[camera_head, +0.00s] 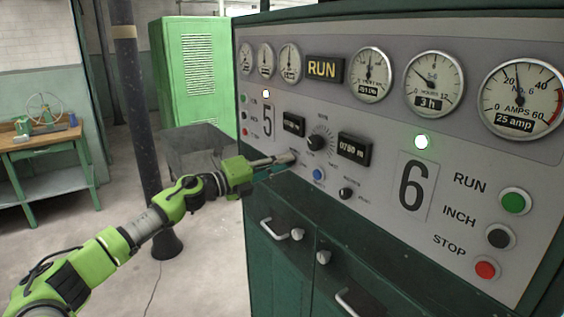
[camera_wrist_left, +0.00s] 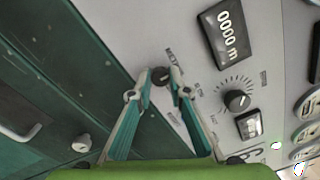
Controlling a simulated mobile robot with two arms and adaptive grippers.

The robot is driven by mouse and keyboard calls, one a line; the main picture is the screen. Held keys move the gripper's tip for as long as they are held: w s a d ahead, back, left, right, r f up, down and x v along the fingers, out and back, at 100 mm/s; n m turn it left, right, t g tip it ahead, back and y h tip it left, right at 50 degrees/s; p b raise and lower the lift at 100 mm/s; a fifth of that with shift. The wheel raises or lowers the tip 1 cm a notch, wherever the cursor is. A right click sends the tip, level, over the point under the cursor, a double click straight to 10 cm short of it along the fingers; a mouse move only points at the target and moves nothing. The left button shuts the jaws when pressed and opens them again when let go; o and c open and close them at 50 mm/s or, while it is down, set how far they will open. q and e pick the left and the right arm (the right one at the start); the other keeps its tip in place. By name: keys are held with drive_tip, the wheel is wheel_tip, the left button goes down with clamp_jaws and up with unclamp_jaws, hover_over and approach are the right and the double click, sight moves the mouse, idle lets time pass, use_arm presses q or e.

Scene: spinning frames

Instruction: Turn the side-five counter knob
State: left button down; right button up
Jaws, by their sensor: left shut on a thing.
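The side-five counter knob (camera_wrist_left: 161,76) is a small dark round knob on the grey panel, below a black counter (camera_wrist_left: 224,34) that reads 0000 m. The same counter (camera_head: 293,124) shows small in the head view, to the right of the big 5 (camera_head: 268,120). My left gripper (camera_head: 287,160) reaches the panel just below that counter. In the left wrist view, its two fingertips lie on either side of the knob and are shut on it. My right gripper is in neither view.
A dial knob (camera_head: 317,142), a blue button (camera_head: 319,174) and a second dark knob (camera_head: 346,193) lie close to the right of my gripper. A counter (camera_head: 354,148) reads 0750 m.

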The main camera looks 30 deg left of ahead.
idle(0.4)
use_arm(q)
drive_tip(key=c, duration=1.9)
unclamp_jaws()
drive_tip(key=shift+a, duration=0.1)
drive_tip(key=v, duration=1.2)
